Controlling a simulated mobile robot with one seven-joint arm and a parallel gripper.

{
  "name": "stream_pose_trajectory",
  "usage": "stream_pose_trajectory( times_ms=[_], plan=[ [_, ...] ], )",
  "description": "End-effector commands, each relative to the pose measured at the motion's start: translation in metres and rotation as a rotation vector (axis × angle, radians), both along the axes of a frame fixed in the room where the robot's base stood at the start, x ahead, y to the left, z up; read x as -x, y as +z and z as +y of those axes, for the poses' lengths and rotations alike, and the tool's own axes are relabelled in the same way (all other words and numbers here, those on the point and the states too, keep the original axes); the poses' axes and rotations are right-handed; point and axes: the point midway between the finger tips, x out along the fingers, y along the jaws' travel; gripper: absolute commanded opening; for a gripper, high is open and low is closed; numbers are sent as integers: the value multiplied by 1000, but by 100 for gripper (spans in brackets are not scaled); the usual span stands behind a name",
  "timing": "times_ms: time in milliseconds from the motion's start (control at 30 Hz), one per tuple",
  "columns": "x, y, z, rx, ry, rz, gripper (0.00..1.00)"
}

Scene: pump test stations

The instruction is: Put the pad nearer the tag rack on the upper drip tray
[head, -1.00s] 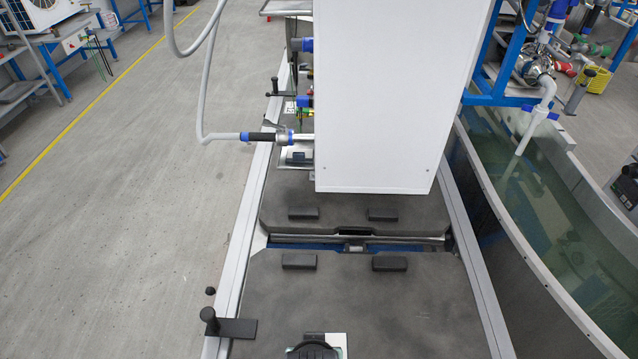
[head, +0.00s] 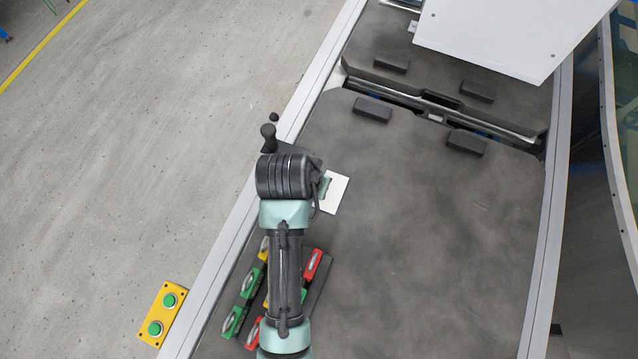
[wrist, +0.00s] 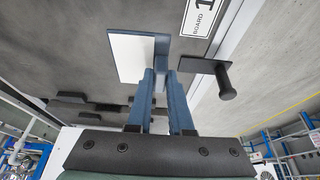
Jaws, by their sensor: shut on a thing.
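A flat white square pad (head: 338,191) shows just right of my wrist in the head view. In the wrist view the white pad (wrist: 118,55) is a thin plate with a blue piece at its edge. My gripper (wrist: 164,78) is shut on it by that blue piece, between two blue fingers. The tag rack (head: 318,286), with red, green and yellow tags, lies partly under my arm. I cannot make out a second pad or clearly identify the upper drip tray.
A black handle (head: 268,137) stands on the left rail near my wrist; it also shows in the wrist view (wrist: 224,82). Several black blocks (head: 372,109) sit along the panel seam. A white cabinet (head: 505,32) overhangs the far end. The dark surface to the right is clear.

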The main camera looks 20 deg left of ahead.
Motion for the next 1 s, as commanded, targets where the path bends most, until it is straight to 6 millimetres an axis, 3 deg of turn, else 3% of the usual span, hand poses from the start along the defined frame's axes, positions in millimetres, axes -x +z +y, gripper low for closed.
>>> stream_pose_trajectory(
  times_ms=[33,167,500,1000],
  plan=[
    [-1,-10,9,3,1,-3,0],
    [0,-13,19,5,-4,-6,0],
    [0,-15,20,6,-7,-6,0],
    [1,-85,19,7,-6,-3,0]
  ],
)
